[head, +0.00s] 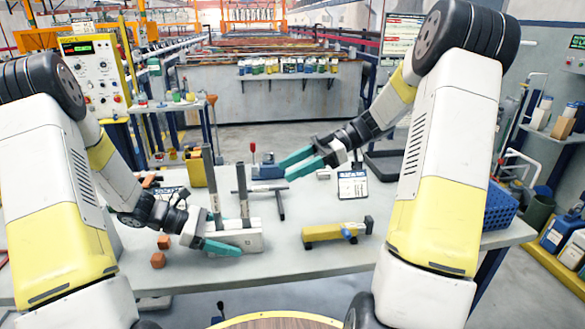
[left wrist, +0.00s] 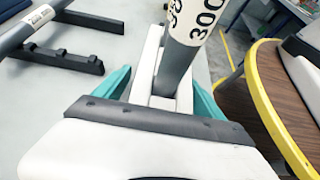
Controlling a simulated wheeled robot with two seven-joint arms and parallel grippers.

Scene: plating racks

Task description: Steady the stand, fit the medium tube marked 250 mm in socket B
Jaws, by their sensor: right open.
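The white stand (head: 250,241) sits on the table and holds two upright grey tubes (head: 212,185) (head: 243,190). My left gripper (head: 222,240) has its teal fingers on either side of the stand. In the left wrist view the fingers (left wrist: 160,95) close around the stand (left wrist: 150,70), with an upright tube marked 300 (left wrist: 180,62) rising from it. A grey tube (left wrist: 28,30) with a label too small to read lies across a black cradle in the left wrist view. My right gripper (head: 305,163) is open and empty above the table. Socket letters are hidden.
A yellow tool block (head: 325,233) lies right of the stand. Brown blocks (head: 158,260) are on the left. A small sign (head: 352,186) and a blue basket (head: 498,208) stand to the right. The table's front middle is clear.

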